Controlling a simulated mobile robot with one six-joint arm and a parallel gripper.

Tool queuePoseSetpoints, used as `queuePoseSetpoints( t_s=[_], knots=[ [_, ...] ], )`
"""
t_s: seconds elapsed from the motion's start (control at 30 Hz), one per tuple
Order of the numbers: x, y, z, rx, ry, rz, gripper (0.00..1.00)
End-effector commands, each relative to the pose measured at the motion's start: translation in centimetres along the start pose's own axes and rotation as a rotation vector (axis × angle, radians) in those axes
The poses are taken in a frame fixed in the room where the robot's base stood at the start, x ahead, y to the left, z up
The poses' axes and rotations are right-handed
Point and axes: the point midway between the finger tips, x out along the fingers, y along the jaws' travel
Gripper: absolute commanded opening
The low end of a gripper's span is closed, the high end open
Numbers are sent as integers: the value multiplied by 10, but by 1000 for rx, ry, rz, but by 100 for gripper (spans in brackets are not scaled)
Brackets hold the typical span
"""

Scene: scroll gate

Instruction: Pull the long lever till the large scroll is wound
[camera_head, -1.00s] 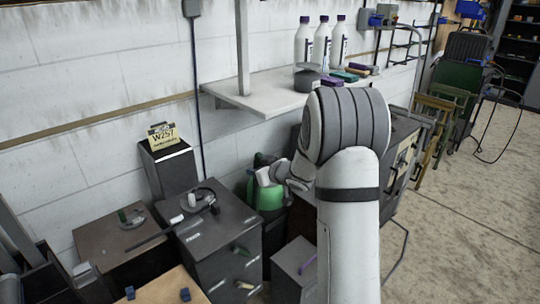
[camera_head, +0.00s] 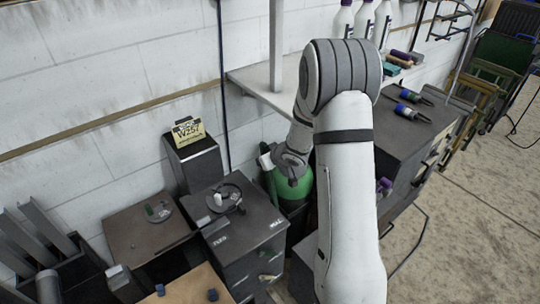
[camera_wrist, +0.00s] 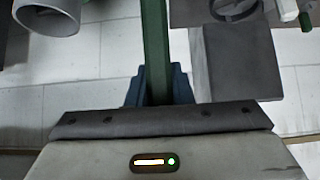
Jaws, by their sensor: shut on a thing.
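In the wrist view a straight green bar (camera_wrist: 155,45) runs down from the top edge to between the blue-grey fingers of my gripper (camera_wrist: 160,86). My gripper is shut on this bar, which may be the long lever. In the head view a thin green bar (camera_head: 269,180) shows beside my wrist, left of a rounded green body (camera_head: 302,186); my arm partly hides this area. A thin dark rod (camera_head: 172,245) also extends left from the dark cabinet (camera_head: 240,238). I cannot make out the large scroll for certain.
A dial with a white peg (camera_head: 218,198) tops the cabinet. A yellow sign (camera_head: 187,131) stands on a black box (camera_head: 196,165) by the wall. A shelf (camera_head: 262,85) juts out above. Open floor (camera_head: 470,220) lies to the right.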

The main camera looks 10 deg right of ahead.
Motion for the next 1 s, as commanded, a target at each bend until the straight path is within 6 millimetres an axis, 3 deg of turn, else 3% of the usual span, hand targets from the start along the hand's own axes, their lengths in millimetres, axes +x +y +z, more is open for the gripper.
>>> queuePoseSetpoints(
  t_s=[0.33, 0.37, 0.6, 0.87, 1.0],
  knots=[
    [-1, 4, 4, 5, -1, 2, 0],
    [-1, 4, 4, 6, -1, 3, 22],
    [-2, 7, 4, 11, -1, 8, 41],
    [-4, 8, 4, 12, -1, 10, 42],
    [-18, 8, 4, 13, 0, 11, 42]
  ],
)
